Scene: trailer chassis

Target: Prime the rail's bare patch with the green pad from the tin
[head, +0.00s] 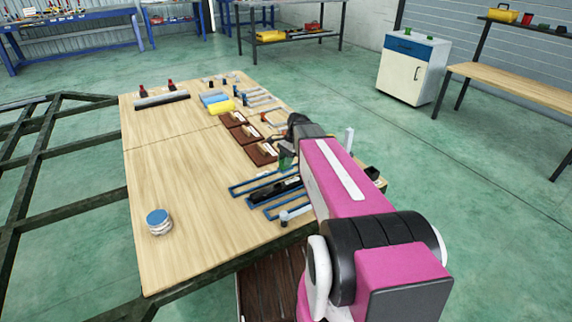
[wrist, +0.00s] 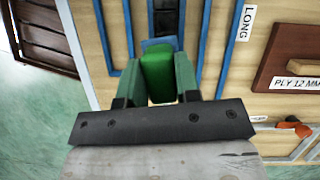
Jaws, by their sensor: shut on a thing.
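My gripper (wrist: 157,80) is shut on a green pad (wrist: 158,70), held upright between its fingers in the wrist view. In the head view my arm covers most of the gripper, and a bit of green (head: 286,160) shows at its end, over the right side of the wooden table. A round tin-like thing with a blue top (head: 158,222) stands at the table's front left; I cannot tell whether it is the tin. Dark chassis rails (head: 30,180) run left of the table. I cannot make out a bare patch on them.
The wooden table (head: 170,170) is clear in its middle. Blue outlined slots (head: 262,185), brown boards (head: 262,153), a yellow item (head: 222,108) and several tools line its right side. In the wrist view, a "LONG" label (wrist: 246,22) and an orange-handled tool (wrist: 295,127) show beside the gripper.

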